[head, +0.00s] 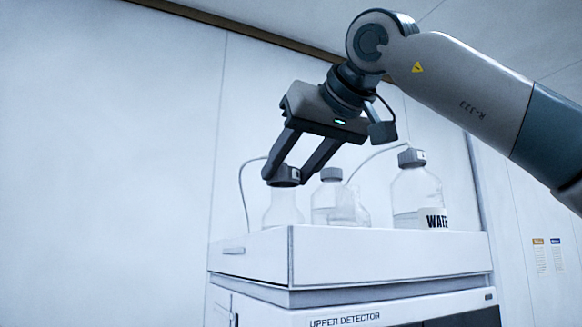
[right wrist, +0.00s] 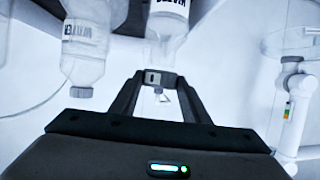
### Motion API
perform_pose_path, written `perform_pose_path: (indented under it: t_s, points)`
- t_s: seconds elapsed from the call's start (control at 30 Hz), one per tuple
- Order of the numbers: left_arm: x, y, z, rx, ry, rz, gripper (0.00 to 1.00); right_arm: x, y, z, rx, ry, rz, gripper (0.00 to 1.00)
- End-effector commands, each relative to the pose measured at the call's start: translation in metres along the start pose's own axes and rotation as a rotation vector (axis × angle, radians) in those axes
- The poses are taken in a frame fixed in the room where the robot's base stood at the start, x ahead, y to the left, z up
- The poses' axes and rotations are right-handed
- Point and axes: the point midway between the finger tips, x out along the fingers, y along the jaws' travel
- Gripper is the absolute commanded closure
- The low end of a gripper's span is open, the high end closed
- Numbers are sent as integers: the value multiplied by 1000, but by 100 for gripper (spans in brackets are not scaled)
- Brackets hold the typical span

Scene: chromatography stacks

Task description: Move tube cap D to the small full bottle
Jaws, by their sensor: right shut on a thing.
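My right gripper (head: 284,180) comes down from the upper right, with its two fingers shut on a dark grey cap (head: 286,174). I take this for tube cap D; its small pale label is too small to read. The cap is at the neck of a small clear bottle (head: 282,210) at the left of the white tray; I cannot tell whether it is seated. In the right wrist view the cap (right wrist: 153,77) is between the fingertips, in line with a bottle's neck. Fill levels are hard to judge. My left gripper is not in view.
A grey-capped bottle (head: 325,196) and a clear vessel beside it stand close to the right. A larger capped bottle (head: 415,195) with a partly readable label stands farther right. Thin white tubes (head: 243,185) arch behind. The tray's raised white wall (head: 390,260) tops the detector.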

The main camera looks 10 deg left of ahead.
Motion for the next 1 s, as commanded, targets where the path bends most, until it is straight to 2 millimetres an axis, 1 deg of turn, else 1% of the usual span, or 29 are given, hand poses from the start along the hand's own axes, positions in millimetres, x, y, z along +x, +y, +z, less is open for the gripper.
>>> perform_pose_path:
  t_s: [0.6, 1.0]
  points:
    - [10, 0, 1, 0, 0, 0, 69, 7, 0, 16, 0, 0, 0, 81]
    - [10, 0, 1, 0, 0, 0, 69, 7, 0, 17, 1, 0, 0, 81]
